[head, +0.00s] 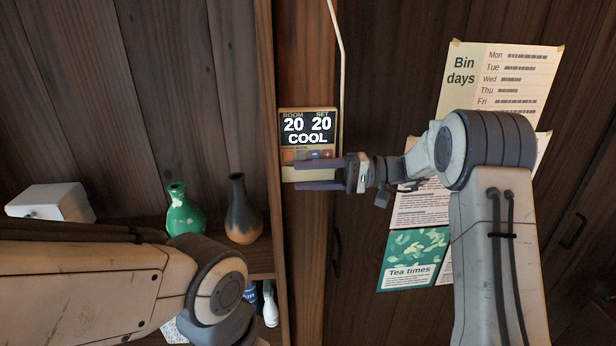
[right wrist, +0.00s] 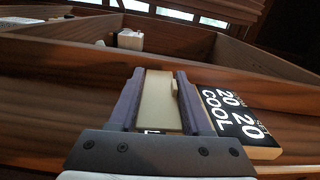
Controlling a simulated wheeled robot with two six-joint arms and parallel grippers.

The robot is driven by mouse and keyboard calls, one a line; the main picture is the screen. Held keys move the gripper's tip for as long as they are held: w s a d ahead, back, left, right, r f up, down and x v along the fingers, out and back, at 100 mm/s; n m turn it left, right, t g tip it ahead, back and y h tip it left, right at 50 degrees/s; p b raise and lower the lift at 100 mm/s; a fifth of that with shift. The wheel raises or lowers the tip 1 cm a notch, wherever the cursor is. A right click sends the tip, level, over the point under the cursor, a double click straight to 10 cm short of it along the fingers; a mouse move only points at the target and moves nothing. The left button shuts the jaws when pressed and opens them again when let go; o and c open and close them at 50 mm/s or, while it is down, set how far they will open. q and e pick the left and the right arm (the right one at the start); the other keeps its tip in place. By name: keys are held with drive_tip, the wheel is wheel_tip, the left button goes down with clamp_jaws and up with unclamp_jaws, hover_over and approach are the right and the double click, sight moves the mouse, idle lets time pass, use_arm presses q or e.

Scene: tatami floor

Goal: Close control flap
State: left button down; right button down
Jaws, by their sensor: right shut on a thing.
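The control panel (head: 308,127) is on the wooden post in the head view. Its dark screen reads ROOM 20, SET 20, COOL, and a row of small coloured buttons shows below the screen. The cream flap (head: 290,174) is below the buttons, partly hidden by my fingers. In the right wrist view the flap (right wrist: 156,98) lies between the two fingers, with a small raised tab on it. My right gripper (head: 322,174) is shut on the flap, one finger above it and one below. The buttons are uncovered. My left arm crosses the lower left; its fingers are out of view.
A green vase (head: 184,212) and a dark brown vase (head: 244,210) stand on the shelf left of the post. A white box (head: 52,202) is further left. A thin pale cable (head: 340,50) runs down to the panel. Paper notices (head: 500,80) hang on the right wall.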

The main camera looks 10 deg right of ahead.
idle(0.3)
drive_tip(key=shift+c, duration=1.7)
unclamp_jaws()
drive_tip(key=d+b, duration=0.3)
drive_tip(key=d, duration=0.7)
drive_tip(key=shift+d+b, duration=0.3)
drive_tip(key=shift+b, duration=0.1)
drive_tip(key=shift+a, duration=0.1)
